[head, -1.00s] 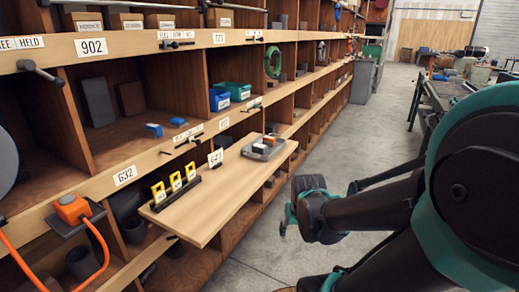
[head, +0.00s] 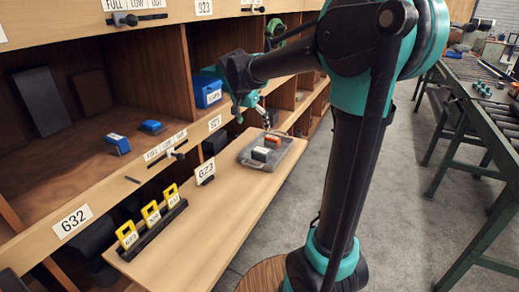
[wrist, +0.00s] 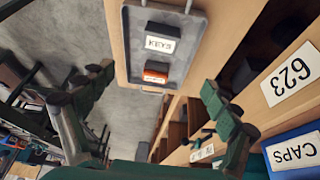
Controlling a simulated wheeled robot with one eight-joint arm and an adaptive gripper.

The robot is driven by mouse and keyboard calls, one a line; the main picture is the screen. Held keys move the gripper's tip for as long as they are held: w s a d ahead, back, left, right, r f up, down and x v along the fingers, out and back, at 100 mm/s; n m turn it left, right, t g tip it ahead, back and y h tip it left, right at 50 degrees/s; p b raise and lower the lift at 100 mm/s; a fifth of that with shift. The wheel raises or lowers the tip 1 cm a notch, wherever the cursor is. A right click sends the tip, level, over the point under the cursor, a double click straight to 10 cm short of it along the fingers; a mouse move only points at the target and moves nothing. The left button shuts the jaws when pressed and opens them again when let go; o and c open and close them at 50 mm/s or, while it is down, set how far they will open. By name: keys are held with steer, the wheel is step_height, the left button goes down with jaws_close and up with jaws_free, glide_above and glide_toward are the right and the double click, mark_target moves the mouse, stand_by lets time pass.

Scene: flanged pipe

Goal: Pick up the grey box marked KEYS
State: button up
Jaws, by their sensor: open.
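The grey box marked KEYS (head: 261,154) sits in a shallow grey tray (head: 247,163) on the pull-out wooden board. In the wrist view, the KEYS box (wrist: 160,38) is dark grey with a white label, near the top centre. An orange box (head: 273,141) lies beside it in the tray; it also shows in the wrist view (wrist: 155,74). My gripper (head: 251,110) is open and empty, above and beyond the tray. In the wrist view, its fingers (wrist: 158,86) are spread wide, with the boxes showing between and above them.
A wooden shelf with blue bins (head: 208,93) stands left of the board (head: 215,215). A roller conveyor (head: 480,110) is at right, with clear floor between.

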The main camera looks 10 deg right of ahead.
glide_toward(261, 150)
steer(key=x, duration=0.5)
steer(key=shift+w+d, duration=0.15)
steer(key=shift+x, duration=2.75)
steer(key=c, duration=1.4)
